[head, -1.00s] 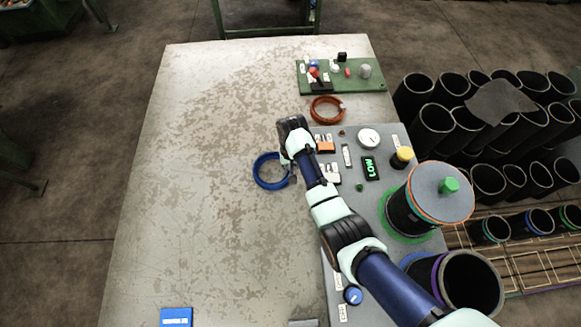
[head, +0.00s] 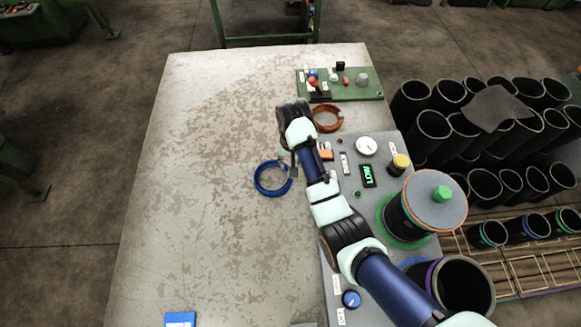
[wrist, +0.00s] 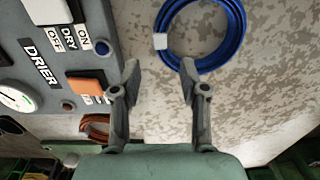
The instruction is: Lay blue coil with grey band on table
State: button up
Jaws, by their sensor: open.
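The blue coil (head: 272,180) lies flat on the table (head: 215,240), left of the grey control panel. In the wrist view the blue coil (wrist: 241,40) is at the top, with its grey band (wrist: 160,41) on the side nearest the panel. My gripper (wrist: 159,72) is open and empty, its two fingers apart with bare table between them. In the head view my arm hides most of my gripper, which is above the table by the coil.
The grey control panel (head: 378,190) with knobs and a gauge stands right of the coil. An orange coil (head: 327,119) lies behind it, near a green board (head: 340,90). A blue box (head: 180,319) sits at the front edge. The table's left side is clear.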

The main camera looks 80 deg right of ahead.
notch_tip(320, 180, up, 2)
jog(key=shift+r, duration=0.2)
dwell(0.3)
jog(key=w+a+r+n+t+h, duration=0.1)
jog(key=w+a+r+n+t, duration=0.25)
jog(key=w+a, duration=0.5)
jog(key=w+a+r+n+t+h, duration=0.2)
jog(key=w+a+r+n, duration=0.2)
jog(key=w+a, duration=0.45)
jog(key=s+a+r+n+t+y, duration=0.1)
jog(key=a+r, duration=0.3)
jog(key=a, duration=0.4)
jog(key=s+a+r+n+t+y, duration=0.1)
jog(key=a+r+n+t, duration=0.2)
jog(key=a+r, duration=0.2)
jog(key=s+a+r+n+t+y, duration=0.1)
jog(key=a+r+n+t, duration=0.2)
jog(key=a, duration=0.9)
jog(key=shift+s+r, duration=0.15)
jog(key=shift+r, duration=0.8)
jog(key=shift+o, duration=0.9)
jog(key=shift+a+r, duration=0.1)
